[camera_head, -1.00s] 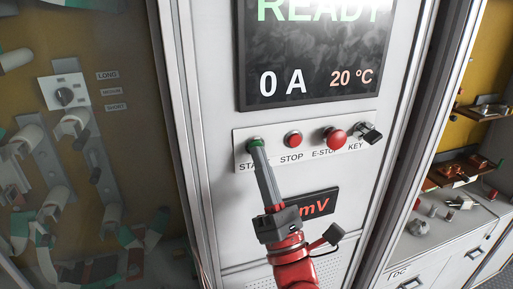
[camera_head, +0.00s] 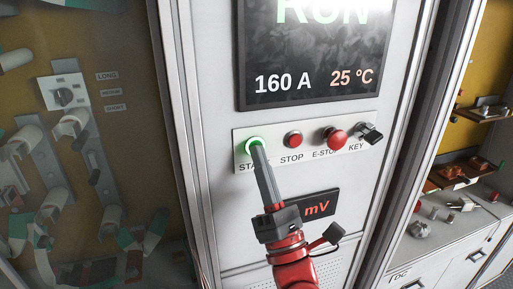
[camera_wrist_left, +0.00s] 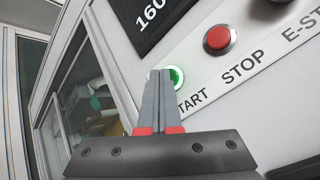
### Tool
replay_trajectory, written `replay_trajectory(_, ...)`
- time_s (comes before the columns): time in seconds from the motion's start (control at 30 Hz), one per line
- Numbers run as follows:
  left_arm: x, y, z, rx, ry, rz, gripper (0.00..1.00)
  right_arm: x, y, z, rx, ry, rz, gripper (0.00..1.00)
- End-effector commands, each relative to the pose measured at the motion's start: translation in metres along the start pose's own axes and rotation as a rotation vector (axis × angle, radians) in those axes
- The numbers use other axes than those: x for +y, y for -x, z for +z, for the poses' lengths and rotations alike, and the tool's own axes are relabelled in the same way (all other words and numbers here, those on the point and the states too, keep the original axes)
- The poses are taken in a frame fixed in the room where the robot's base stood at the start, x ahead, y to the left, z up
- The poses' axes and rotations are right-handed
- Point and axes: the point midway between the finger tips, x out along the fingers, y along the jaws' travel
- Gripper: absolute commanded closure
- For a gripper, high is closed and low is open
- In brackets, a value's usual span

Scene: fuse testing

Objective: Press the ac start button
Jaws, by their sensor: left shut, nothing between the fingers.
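The start button (camera_head: 254,145) is green with a brightly lit ring, at the left end of the button panel. It also shows in the left wrist view (camera_wrist_left: 177,77), partly hidden behind my fingers. My left gripper (camera_head: 257,152) is shut and empty, with its fingertips at the button's lower edge; I cannot tell whether they still touch it. In the left wrist view the two fingers (camera_wrist_left: 160,78) lie together. The display (camera_head: 312,75) above reads RUN, 160 A and 25 °C. My right gripper is not in view.
The red stop button (camera_head: 293,139), red E-stop knob (camera_head: 334,137) and key switch (camera_head: 370,134) sit to the right on the same panel. A small mV display (camera_head: 317,207) is below. A glass-fronted bay with a selector knob (camera_head: 64,96) is at left; a cabinet counter (camera_head: 440,240) is at right.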

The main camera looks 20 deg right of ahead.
Motion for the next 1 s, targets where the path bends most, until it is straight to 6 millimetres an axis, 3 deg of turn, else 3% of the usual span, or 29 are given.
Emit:
replay_trajectory(0.57,0.007,0.01,0.007,0.0,0.001,-0.001,1.0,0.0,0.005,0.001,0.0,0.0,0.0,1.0)
replay_trajectory(1.0,0.027,0.039,0.028,-0.001,0.003,-0.002,1.0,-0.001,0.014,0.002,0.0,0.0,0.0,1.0)
